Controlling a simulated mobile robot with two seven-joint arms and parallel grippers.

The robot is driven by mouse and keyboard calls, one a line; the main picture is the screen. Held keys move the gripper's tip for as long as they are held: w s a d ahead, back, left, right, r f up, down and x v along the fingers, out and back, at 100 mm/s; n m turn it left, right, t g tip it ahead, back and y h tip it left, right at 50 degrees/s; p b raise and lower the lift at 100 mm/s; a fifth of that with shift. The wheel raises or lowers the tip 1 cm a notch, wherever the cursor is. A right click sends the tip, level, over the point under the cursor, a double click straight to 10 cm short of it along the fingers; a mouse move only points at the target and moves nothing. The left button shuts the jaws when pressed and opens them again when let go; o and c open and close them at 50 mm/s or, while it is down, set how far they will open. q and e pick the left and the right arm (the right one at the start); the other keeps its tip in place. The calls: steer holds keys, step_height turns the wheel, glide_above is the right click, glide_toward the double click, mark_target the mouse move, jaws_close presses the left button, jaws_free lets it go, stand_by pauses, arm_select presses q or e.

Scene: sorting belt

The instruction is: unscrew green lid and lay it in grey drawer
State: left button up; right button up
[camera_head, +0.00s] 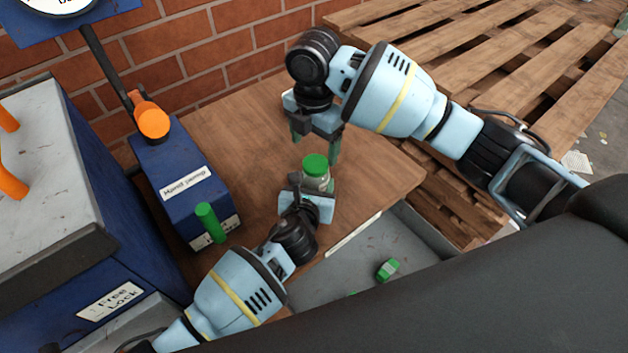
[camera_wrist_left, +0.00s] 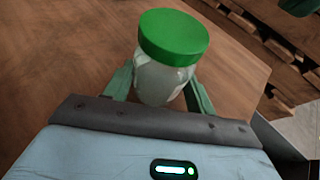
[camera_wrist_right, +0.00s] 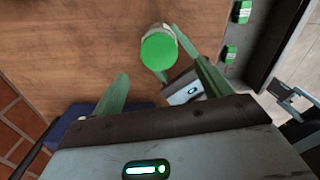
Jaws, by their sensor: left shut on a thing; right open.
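A clear jar (camera_wrist_left: 165,82) with a green lid (camera_head: 315,163) stands upright on the wooden table. The lid sits on the jar's mouth. My left gripper (camera_head: 308,192) is shut on the jar's body below the lid, with a finger on each side in the left wrist view. My right gripper (camera_head: 315,148) is open, pointing down above the jar. In the right wrist view the lid (camera_wrist_right: 159,50) shows between its spread fingers, closer to the right one. The grey drawer (camera_head: 345,272) is open at the table's near side, with small green-and-white items (camera_head: 388,269) inside.
A blue box labelled "Hand pump" (camera_head: 175,170) with a green handle (camera_head: 210,222) and an orange knob (camera_head: 152,122) stands left of the jar. A larger blue-grey machine is at far left. Wooden pallets (camera_head: 470,60) lie at right. The table behind the jar is clear.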

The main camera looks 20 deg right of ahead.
mark_target(317, 162)
step_height(317, 162, up, 7)
steer(key=f, duration=1.2)
steer(key=shift+w+d, duration=0.25)
steer(key=shift+d, duration=0.1)
steer(key=c, duration=1.3)
